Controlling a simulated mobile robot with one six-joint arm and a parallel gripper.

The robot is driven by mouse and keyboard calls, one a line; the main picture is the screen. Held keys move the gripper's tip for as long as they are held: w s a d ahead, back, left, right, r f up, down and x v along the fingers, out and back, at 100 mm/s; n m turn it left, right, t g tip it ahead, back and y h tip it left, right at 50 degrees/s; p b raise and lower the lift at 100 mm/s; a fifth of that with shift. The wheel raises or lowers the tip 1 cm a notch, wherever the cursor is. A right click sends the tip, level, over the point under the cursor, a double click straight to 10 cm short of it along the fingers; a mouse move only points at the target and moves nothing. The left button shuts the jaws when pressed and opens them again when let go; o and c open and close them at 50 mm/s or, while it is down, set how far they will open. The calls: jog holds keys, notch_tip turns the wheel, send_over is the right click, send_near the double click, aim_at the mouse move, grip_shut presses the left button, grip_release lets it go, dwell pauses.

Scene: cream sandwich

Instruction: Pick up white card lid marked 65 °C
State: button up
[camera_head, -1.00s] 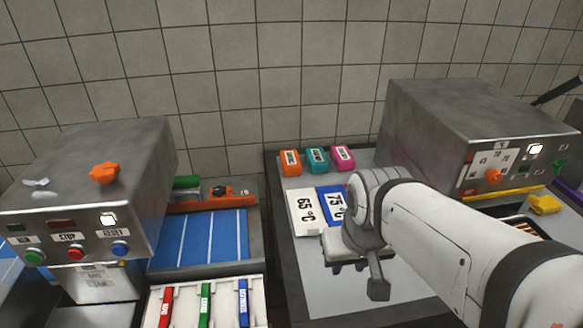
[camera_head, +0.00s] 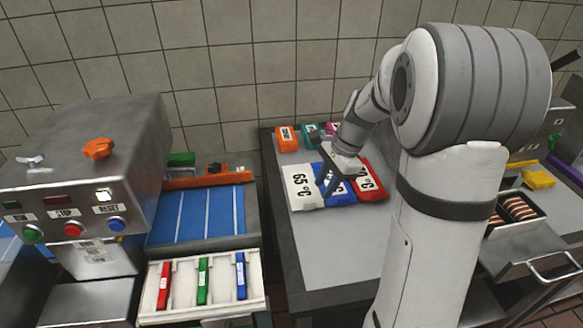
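The white card lid marked 65 °C (camera_head: 299,190) lies flat on the grey table, its number facing up. It is the leftmost of a row of three cards. A blue card (camera_head: 340,197) lies directly to its right, partly hidden by my gripper. My gripper (camera_head: 338,184) is above the blue card, just right of the white lid, with its dark fingers spread and pointing down. I see nothing between the fingers. Whether a fingertip touches a card cannot be told.
A red card (camera_head: 374,188) lies right of the blue one. Orange (camera_head: 286,139) and teal (camera_head: 309,133) blocks stand behind. A metal machine (camera_head: 90,185) and a white tray (camera_head: 180,312) with coloured bars are at left. The table front is clear.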

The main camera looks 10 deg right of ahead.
aim_at(311, 200)
jog(key=w+f+m, duration=0.1)
jog(key=f, duration=0.2)
jog(key=w+a+f+m, duration=0.1)
jog(key=f, duration=0.2)
jog(key=w+a+f, duration=0.1)
jog(key=w+f, duration=0.1)
jog(key=f, duration=0.1)
jog(key=shift+a+f+m+y+p, duration=0.15)
jog(key=shift+f+m+y+p, duration=0.15)
jog(key=shift+f+m+y, duration=0.1)
jog(key=shift+c, duration=0.2)
grip_shut()
